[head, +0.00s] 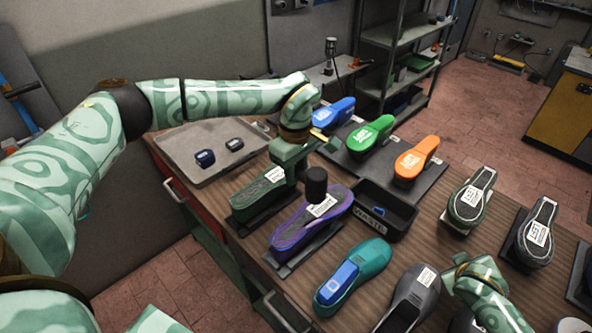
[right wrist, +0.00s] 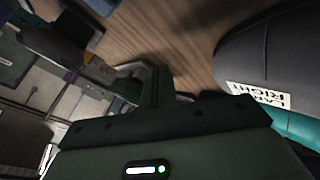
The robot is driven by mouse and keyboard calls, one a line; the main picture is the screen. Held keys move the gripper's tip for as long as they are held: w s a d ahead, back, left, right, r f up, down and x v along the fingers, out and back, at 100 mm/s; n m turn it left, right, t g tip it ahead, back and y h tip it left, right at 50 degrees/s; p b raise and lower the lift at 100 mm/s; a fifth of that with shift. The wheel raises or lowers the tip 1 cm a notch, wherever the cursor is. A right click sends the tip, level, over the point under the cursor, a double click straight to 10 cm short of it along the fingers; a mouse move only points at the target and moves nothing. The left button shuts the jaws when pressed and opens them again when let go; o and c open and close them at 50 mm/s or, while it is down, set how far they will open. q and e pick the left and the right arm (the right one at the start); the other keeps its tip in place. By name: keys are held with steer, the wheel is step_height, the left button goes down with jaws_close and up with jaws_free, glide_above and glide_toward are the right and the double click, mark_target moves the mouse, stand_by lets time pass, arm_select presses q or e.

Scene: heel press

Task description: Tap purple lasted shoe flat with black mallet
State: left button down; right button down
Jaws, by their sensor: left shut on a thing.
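The purple lasted shoe (head: 293,231) lies sole up on a dark stand in the middle of the bench, with a white label on its sole. The black mallet (head: 316,181) shows as a dark cylindrical head over the shoe's heel half, close above or touching it; I cannot tell which. My left gripper (head: 305,153) is shut on the mallet, just behind its head, and its handle is mostly hidden. My right gripper (head: 466,318) is low at the right front, beside a dark grey shoe.
A green shoe (head: 257,193) stands close left of the purple one. A black waste bin (head: 398,222) is close right. A teal shoe (head: 372,258) and the grey shoe (head: 425,300) stand in front. A grey tray (head: 188,170) and blue, green and orange soles (head: 416,157) lie behind.

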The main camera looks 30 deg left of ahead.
mark_target(276, 237)
steer(key=s+a+r+n+y, duration=0.1)
steer(key=a, duration=0.6)
steer(key=s+a+r+n+g+y, duration=0.1)
steer(key=s+a+r+y, duration=0.1)
steer(key=a, duration=0.6)
steer(key=s+a+r+n+y, duration=0.1)
steer(key=s+a+n, duration=0.1)
steer(key=a, duration=0.6)
steer(key=shift+s+a+r+y, duration=0.2)
steer(key=shift+s+a+y, duration=0.05)
steer(key=shift+y, duration=0.15)
steer(key=s+a+r+g+y, duration=0.1)
steer(key=s+a+r+y, duration=0.1)
steer(key=a, duration=0.4)
steer(key=s+a+r+n+g+y, duration=0.1)
steer(key=s+a+r+g+y, duration=0.1)
steer(key=a, duration=0.4)
steer(key=s+a+r+g+y, duration=0.1)
steer(key=s+a+r+y, duration=0.1)
steer(key=a, duration=0.4)
steer(key=shift+s+r+n+g, duration=0.15)
steer(key=shift+s+r, duration=0.3)
steer(key=shift+s, duration=0.25)
steer(key=shift+s+r+n+g, duration=0.15)
steer(key=shift+s+r, duration=0.3)
steer(key=shift+s, duration=0.25)
steer(key=shift+a, duration=0.15)
steer(key=shift+f, duration=2.6)
steer(key=shift+f, duration=0.75)
